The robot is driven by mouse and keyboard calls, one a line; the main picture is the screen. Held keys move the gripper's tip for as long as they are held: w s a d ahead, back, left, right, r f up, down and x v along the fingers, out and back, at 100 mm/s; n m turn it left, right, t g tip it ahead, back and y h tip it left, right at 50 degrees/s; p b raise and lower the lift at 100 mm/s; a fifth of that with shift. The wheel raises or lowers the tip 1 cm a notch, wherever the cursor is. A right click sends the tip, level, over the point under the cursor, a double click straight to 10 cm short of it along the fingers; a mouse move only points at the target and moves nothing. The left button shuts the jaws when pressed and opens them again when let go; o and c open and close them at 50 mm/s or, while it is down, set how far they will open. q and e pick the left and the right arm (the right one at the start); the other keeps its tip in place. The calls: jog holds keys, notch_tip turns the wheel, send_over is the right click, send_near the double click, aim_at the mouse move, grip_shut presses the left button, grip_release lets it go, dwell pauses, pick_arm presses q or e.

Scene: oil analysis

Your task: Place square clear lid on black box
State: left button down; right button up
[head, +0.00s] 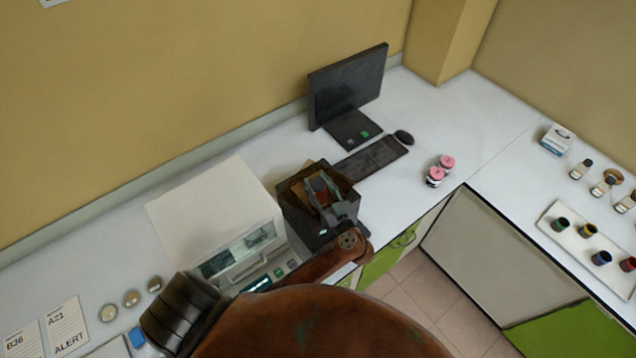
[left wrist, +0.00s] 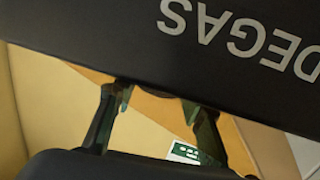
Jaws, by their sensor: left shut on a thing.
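The black box (head: 298,218) stands on the white counter, right of the white instrument and in front of the keyboard. In the left wrist view its dark face (left wrist: 100,45) fills the top, with upside-down "DEGAS" lettering. My left gripper (head: 322,190) is over the box's top; its fingers also show in the left wrist view (left wrist: 158,98), close to the dark edge. It is shut on the square clear lid (head: 304,192), which looks brownish and see-through at the top of the box. My arm hides part of the box front. I cannot tell whether the lid is seated. My right gripper is not in view.
The white instrument (head: 215,205) stands close on the left. A monitor (head: 347,88), keyboard (head: 371,158) and mouse (head: 404,137) are behind. Pink-topped containers (head: 440,172) stand to the right. A tray of small jars (head: 557,240) lies on the right counter.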

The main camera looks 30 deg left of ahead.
pick_arm(q)
jog(key=c, duration=1.2)
grip_release()
jog(key=shift+f, duration=0.1)
jog(key=shift+f, duration=0.1)
jog(key=v, duration=1.2)
